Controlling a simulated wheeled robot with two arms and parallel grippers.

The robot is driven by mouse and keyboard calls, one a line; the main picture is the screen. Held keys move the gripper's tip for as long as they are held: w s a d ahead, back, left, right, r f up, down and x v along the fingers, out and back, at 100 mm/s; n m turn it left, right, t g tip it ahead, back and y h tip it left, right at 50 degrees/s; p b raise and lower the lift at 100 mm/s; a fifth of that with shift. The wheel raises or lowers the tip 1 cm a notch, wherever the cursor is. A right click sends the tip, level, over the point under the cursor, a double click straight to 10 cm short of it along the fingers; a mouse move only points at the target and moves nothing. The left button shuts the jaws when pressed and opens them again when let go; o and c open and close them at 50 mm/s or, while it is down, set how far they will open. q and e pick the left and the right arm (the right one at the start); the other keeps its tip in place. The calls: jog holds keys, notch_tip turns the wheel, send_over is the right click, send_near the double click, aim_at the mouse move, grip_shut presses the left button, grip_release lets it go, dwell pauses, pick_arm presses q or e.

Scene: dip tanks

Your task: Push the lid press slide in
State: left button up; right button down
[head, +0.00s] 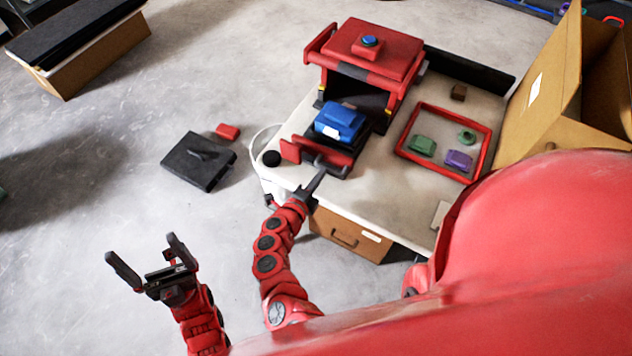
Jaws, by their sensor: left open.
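The red lid press (405,52) stands at the back of the white-topped cabinet, with a blue button on top and a dark opening in front. Its slide (318,152) sticks out of the opening toward me, with a red front plate and a grey handle. A blue lidded box (341,119) rests on the slide, in front of the opening. My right gripper (317,180) is at the handle, seen edge-on; contact and finger gap are unclear. My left gripper (144,249) is open and empty above the floor, well left of the cabinet.
A red-rimmed tray (484,148) holds two green pieces and a purple one. A cardboard box (545,100) stands at the right. A black plate (192,165) lies on the floor.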

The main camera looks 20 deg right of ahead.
aim_at(343, 139)
jog(key=r+b+x, duration=0.1)
jog(key=x, duration=0.4)
jog(key=r+b+x, duration=0.1)
jog(key=b+x, duration=0.1)
jog(key=x, duration=0.4)
jog(key=r+b+x, duration=0.1)
jog(key=b+x, duration=0.1)
jog(key=x, duration=0.4)
jog(key=shift+w+d+r, duration=0.15)
jog(key=shift+w+d, duration=0.05)
jog(key=shift+d, duration=0.25)
jog(key=shift+w+d, duration=0.2)
jog(key=shift+d, duration=0.05)
jog(key=shift+w+d+r+b, duration=0.1)
jog(key=shift+d+r+b, duration=0.15)
jog(key=shift+r+b, duration=0.1)
jog(key=shift+a+r, duration=0.1)
